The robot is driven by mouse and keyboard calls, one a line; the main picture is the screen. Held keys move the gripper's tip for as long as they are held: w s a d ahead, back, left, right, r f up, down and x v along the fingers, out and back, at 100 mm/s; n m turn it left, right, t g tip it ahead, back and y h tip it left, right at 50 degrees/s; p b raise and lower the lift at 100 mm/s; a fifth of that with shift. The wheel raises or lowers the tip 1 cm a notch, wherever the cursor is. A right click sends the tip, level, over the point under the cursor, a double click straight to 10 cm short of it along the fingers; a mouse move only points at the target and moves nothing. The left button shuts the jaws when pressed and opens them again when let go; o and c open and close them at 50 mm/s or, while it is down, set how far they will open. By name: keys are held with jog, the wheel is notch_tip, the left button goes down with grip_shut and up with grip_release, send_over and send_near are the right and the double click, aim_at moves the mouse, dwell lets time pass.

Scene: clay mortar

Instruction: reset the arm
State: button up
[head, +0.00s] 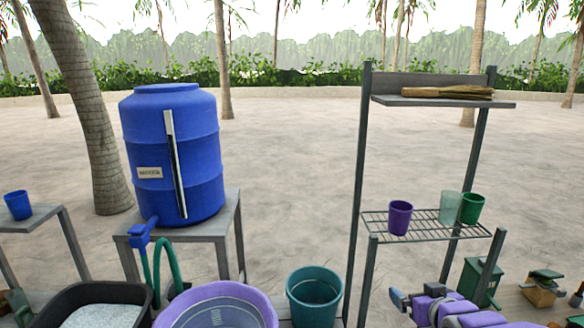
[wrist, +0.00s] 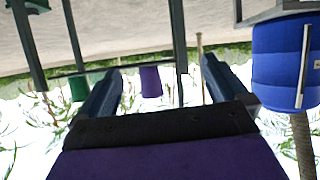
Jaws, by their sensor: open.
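My gripper (wrist: 162,68) shows in the wrist view, which is upside down. Its two dark fingers stand apart with nothing held between them. A purple cup (wrist: 150,82) appears in the gap, but it is farther off on the rack. In the head view my purple arm is folded low at the right, with my gripper (head: 400,300) at its left end, below the rack's wire shelf (head: 425,228). The same purple cup (head: 399,217) stands upright on that shelf.
A pale green cup (head: 449,208) and a green cup (head: 472,208) share the shelf. A broom (head: 448,92) lies on top. A blue barrel (head: 172,150) stands on a table at left. Teal bucket (head: 314,298), purple basin (head: 262,300) and black tub (head: 142,296) are in front.

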jog(key=s+a+f+g, duration=0.1)
jog(key=s+a+g, duration=0.4)
jog(key=s, duration=0.7)
jog(key=s+a+f+g, duration=0.1)
jog(key=s+a+g, duration=0.4)
jog(key=s, duration=0.7)
jog(key=s+a+f+m+g, duration=0.1)
jog(key=s+a+g, duration=0.3)
jog(key=s, duration=0.8)
jog(key=shift+a+f+g, duration=0.4)
jog(key=shift+a+f, duration=0.1)
jog(key=shift+a, duration=0.15)
jog(key=shift+w, duration=0.1)
jog(key=shift+c, duration=0.5)
